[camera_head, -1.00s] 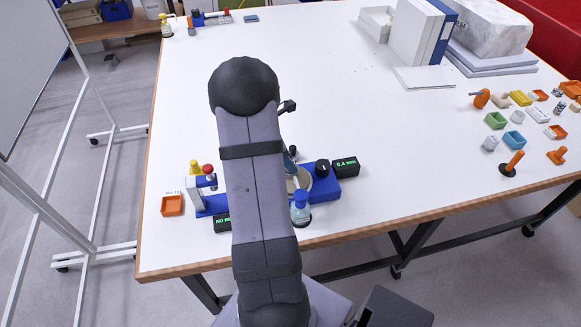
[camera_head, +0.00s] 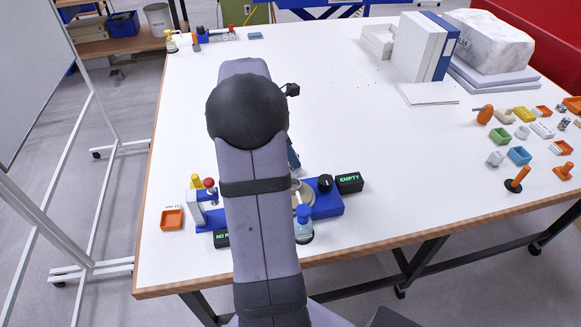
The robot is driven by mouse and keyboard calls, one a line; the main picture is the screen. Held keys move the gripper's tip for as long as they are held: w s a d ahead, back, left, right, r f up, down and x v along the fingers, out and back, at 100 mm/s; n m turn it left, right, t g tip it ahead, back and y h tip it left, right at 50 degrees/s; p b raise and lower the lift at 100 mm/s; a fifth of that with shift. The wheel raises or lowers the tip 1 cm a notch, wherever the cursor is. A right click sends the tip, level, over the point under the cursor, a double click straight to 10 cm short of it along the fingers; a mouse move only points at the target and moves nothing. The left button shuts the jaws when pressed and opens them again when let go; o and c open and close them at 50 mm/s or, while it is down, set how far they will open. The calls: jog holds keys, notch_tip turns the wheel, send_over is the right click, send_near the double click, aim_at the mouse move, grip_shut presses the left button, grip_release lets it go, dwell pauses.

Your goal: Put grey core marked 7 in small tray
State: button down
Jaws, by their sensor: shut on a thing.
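My arm rises through the middle of the head view and hides my gripper's fingers and whatever they hold. I see no grey core marked 7. A small orange tray (camera_head: 171,219) lies near the table's left edge, with a white label card (camera_head: 171,207) behind it; its marking is too small to read. I cannot tell whether this is the small tray of the task. A blue measuring station (camera_head: 328,206) shows on both sides of my arm. Its right display (camera_head: 349,182) reads EMPTY. A pale round plate (camera_head: 303,196) on it is partly covered by my arm.
A blue-capped bottle (camera_head: 303,222) stands at the station's front. Several small trays and tools, including a green tray (camera_head: 501,134) and a blue tray (camera_head: 519,155), crowd the right. White binders (camera_head: 419,47) and a pale rock (camera_head: 488,40) stand at the back. The table's middle is clear.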

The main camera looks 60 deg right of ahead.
jog(key=shift+r, duration=0.8)
jog(key=shift+a, duration=0.1)
jog(key=w+a+f+m+g+y, duration=0.1)
jog(key=w+a+f+m, duration=0.3)
jog(key=a, duration=0.9)
jog(key=w+a+f+m+y, duration=0.1)
jog(key=w+a+f+m, duration=0.3)
jog(key=a, duration=0.9)
jog(key=w+a+f+m+g+y, duration=0.15)
jog(key=w+a+f, duration=0.35)
jog(key=a, duration=0.8)
jog(key=w+d+r+n, duration=0.1)
jog(key=w+d+r, duration=0.2)
jog(key=d+r, duration=0.4)
jog(key=w+d+n+t+h, duration=0.1)
jog(key=w+n+t, duration=0.3)
jog(key=n, duration=0.8)
jog(key=w+d+n+t+h, duration=0.2)
jog(key=w+d+n+t, duration=0.2)
jog(key=n, duration=0.9)
jog(key=shift+w+d+r+t, duration=0.25)
jog(key=shift+w+t, duration=0.1)
jog(key=shift+w, duration=0.35)
